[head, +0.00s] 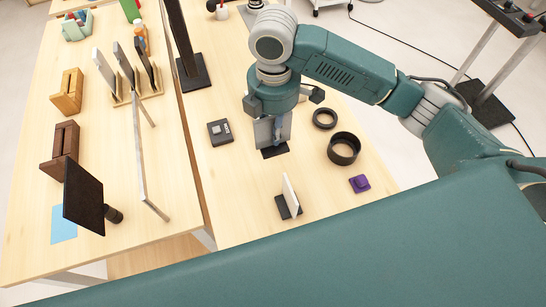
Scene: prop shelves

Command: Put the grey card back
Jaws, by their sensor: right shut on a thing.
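The grey card (262,132) stands upright below my right wrist, at a small flat black holder (275,152) on the right-hand table. My right gripper (281,130) points down and is shut on the grey card. The wrist and fingers hide part of the card. I cannot tell whether its lower edge sits in the holder or just above it. My left gripper is not in view.
A white card (291,193) stands in a black holder nearer me. Black rings (344,149), a purple block (359,184) and a dark box (220,132) surround the gripper. A wooden rack (151,86) with upright cards and a dark panel (83,197) stand left.

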